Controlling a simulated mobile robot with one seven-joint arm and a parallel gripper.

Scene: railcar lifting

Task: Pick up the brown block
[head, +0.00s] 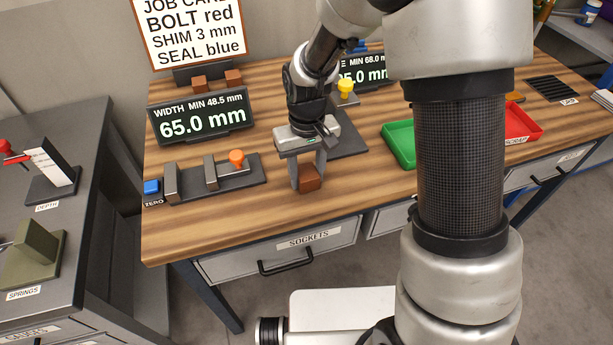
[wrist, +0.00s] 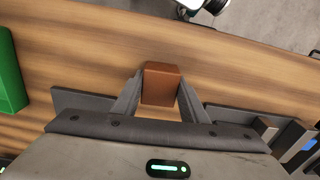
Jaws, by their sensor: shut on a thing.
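The brown block (head: 310,178) is at the front of the wooden bench, between the fingers of my gripper (head: 307,172). In the wrist view the brown block (wrist: 161,84) sits between the two fingertips of my gripper (wrist: 160,92), with a finger against each side. My gripper points down and is shut on the block. The block is at or close to the bench top; I cannot tell if there is a gap below it.
Left of my gripper is a width gauge (head: 212,178) with an orange knob and a display (head: 201,118) reading 65.0 mm. A green tray (head: 399,145) and a red tray (head: 522,122) lie to the right. Two brown blocks (head: 233,77) stand by the job card. The bench's front edge is close.

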